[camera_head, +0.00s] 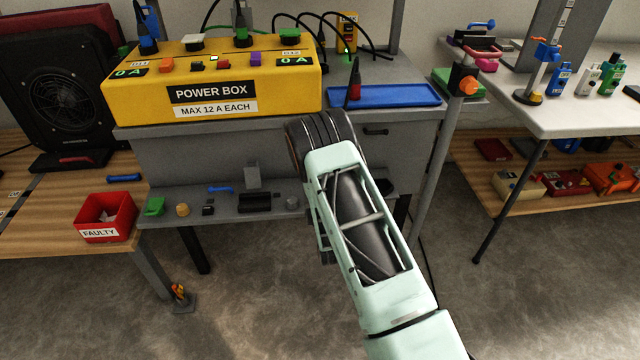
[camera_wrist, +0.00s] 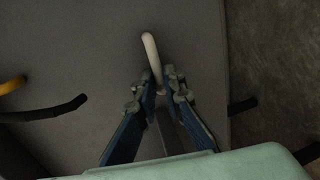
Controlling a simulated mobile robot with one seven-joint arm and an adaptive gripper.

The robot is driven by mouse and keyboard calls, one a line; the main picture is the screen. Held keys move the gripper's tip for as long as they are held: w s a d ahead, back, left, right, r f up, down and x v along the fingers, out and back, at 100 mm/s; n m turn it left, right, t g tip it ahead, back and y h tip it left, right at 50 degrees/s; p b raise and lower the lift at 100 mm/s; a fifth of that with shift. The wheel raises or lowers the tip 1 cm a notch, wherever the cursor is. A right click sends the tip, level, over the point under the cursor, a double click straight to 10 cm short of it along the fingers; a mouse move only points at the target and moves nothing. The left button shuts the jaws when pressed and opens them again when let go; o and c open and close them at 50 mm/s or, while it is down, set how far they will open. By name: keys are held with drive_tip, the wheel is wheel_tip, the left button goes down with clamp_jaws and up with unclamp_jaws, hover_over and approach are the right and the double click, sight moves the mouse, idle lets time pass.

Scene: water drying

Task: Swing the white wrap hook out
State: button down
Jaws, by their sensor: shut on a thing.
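The white wrap hook (camera_wrist: 151,54) shows in the wrist view as a thin, slightly curved white piece against a grey surface (camera_wrist: 70,50). My gripper (camera_wrist: 161,88) has its two blue-sided fingers on either side of the hook's lower part and is shut on it. The hook's upper end sticks out beyond the fingertips; its lower end is hidden between the fingers. In the head view my arm covers the gripper and the hook.
The wrist view also shows a dark curved piece (camera_wrist: 45,112) and a yellow end (camera_wrist: 12,85) at left. In the head view, a yellow power box (camera_head: 215,80) and a blue tray (camera_head: 397,95) stand on the grey bench. Open floor (camera_head: 550,270) lies at right.

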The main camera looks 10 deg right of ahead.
drive_tip(key=shift+d+f, duration=0.1)
drive_tip(key=shift+d, duration=0.05)
idle(0.4)
drive_tip(key=c, duration=2)
unclamp_jaws()
drive_tip(key=shift+n, duration=0.3)
drive_tip(key=s, duration=0.4)
drive_tip(key=s+r, duration=0.1)
drive_tip(key=s, duration=0.3)
drive_tip(key=s+r, duration=0.1)
drive_tip(key=s, duration=0.2)
drive_tip(key=shift+s+a+r, duration=0.15)
drive_tip(key=shift+s+a, duration=0.05)
drive_tip(key=shift+s, duration=0.2)
drive_tip(key=shift+c, duration=0.4)
